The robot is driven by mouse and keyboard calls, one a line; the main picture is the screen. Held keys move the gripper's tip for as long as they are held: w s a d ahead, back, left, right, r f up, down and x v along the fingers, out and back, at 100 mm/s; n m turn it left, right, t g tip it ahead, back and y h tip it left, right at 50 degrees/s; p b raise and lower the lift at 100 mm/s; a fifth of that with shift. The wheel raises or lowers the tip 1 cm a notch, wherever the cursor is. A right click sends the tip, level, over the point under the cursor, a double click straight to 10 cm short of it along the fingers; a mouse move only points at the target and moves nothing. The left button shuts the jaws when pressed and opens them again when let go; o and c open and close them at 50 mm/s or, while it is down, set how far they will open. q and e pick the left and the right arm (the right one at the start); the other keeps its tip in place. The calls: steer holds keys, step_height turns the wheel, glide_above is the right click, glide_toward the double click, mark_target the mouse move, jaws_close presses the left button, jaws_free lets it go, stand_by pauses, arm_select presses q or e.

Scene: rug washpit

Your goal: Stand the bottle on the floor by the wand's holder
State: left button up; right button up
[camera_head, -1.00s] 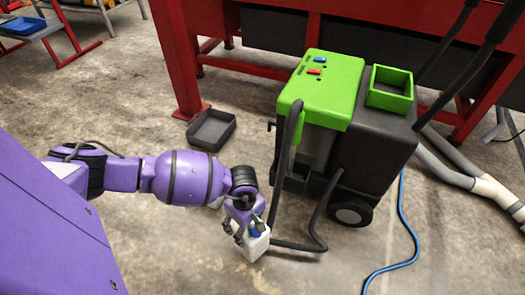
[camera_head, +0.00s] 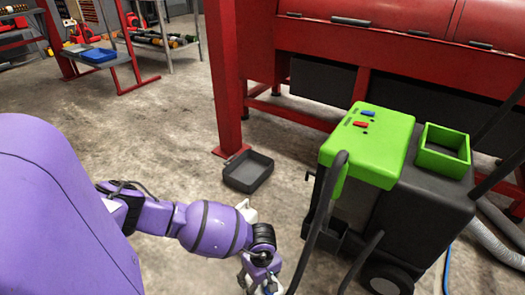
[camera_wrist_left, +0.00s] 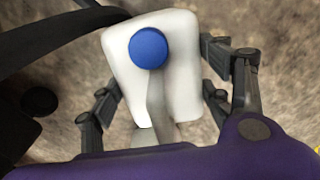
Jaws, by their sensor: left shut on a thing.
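The bottle is white with a round blue cap. In the left wrist view, the bottle (camera_wrist_left: 184,75) fills the middle between the fingers of my left gripper (camera_wrist_left: 160,90), which is shut on it. In the head view, my left gripper (camera_head: 258,277) is at the bottom edge, left of the green and black machine (camera_head: 368,145); the bottle is mostly hidden or cut off there. A black wand or hose (camera_head: 318,225) runs down the machine's left side, close to the gripper. A dark pocket (camera_head: 336,232) sits beside it; I cannot tell whether this is the wand's holder.
A dark shallow tray (camera_head: 248,172) lies on the floor by a red post (camera_head: 226,80). A red frame (camera_head: 390,45) stands behind the machine. A grey hose (camera_head: 495,240) and blue cable (camera_head: 447,270) lie at right. Concrete floor is clear left of the tray.

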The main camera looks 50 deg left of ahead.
arm_select(q)
steer(key=shift+w, duration=0.1)
steer(key=o, duration=2.1)
steer(key=shift+f, duration=0.15)
steer(key=shift+c, duration=0.2)
arm_select(e)
steer(key=shift+f, duration=0.1)
arm_select(q)
step_height(320, 180, up, 12)
steer(key=p, duration=0.5)
steer(key=shift+f, duration=0.1)
steer(key=shift+r, duration=0.3)
arm_select(e)
steer(key=v, duration=0.4)
steer(key=shift+w+a+r, duration=0.1)
steer(key=shift+w+r, duration=0.05)
steer(key=shift+r, duration=0.2)
steer(key=shift+w, duration=0.2)
